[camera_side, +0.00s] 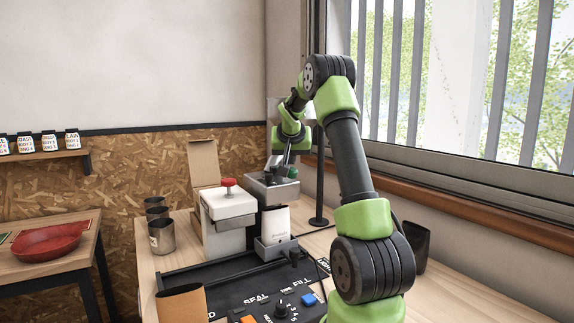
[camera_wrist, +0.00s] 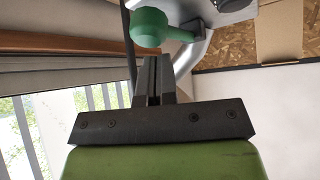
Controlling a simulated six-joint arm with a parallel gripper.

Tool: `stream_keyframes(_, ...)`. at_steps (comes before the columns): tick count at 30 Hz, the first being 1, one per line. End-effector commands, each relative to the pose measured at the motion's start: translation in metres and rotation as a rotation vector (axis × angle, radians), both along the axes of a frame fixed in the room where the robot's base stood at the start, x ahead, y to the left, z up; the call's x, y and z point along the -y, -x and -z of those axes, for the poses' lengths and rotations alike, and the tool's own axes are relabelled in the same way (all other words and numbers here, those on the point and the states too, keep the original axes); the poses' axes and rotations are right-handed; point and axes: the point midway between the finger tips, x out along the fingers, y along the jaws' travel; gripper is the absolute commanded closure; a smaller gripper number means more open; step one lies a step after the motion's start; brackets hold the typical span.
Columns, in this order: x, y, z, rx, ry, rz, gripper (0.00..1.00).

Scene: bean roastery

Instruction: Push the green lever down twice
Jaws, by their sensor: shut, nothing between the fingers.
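In the side view the green knob (camera_side: 292,173) is small, at the right of the metal hopper (camera_side: 272,187) on the machine. My gripper (camera_wrist: 153,58) is shut and empty, its fingertips close to the knob in the wrist view. I cannot tell whether they touch it. In the side view my gripper (camera_side: 286,166) is at the hopper, beside the knob, and its tips are hard to make out.
A white machine with a red knob (camera_side: 228,183) stands left of the hopper. A white bag (camera_side: 275,226) sits below the hopper. Metal cups (camera_side: 161,237) stand at left, a brown cup (camera_side: 181,303) in front. A black post (camera_side: 319,195) rises at right, near the window. The front panel has coloured buttons.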

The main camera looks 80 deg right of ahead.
Motion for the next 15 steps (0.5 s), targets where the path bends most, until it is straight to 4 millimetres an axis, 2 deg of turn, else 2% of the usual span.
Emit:
stream_keyframes(5,0.0000,0.0001,0.0059,-0.001,-0.002,0.001,1.00)
stream_keyframes(15,0.0003,0.0001,0.0009,0.000,0.000,0.003,1.00)
